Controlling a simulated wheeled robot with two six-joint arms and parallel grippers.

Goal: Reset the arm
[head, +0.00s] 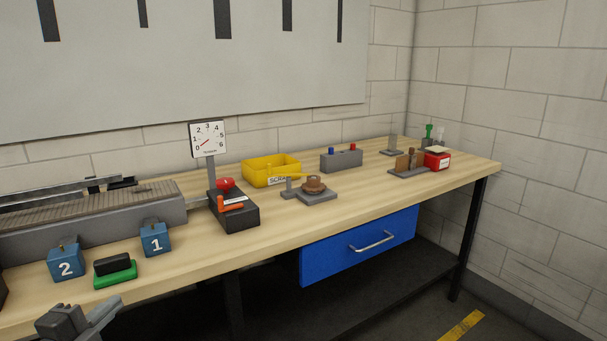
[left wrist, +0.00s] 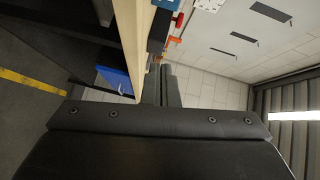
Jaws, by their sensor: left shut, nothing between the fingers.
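My left gripper (head: 92,313) shows at the lower left of the head view, in front of the bench's front edge and below the green-based black pad. It is shut and empty. In the left wrist view its dark fingers (left wrist: 171,85) are together, with nothing between them. My right gripper is in neither view.
The wooden bench (head: 380,187) runs along the wall. On it stand blue weights 2 (head: 66,262) and 1 (head: 155,239), a black-and-green pad (head: 115,270), a dial gauge (head: 208,139), a yellow scrap bin (head: 270,170) and a grey button box (head: 341,160). A blue drawer (head: 358,246) hangs below.

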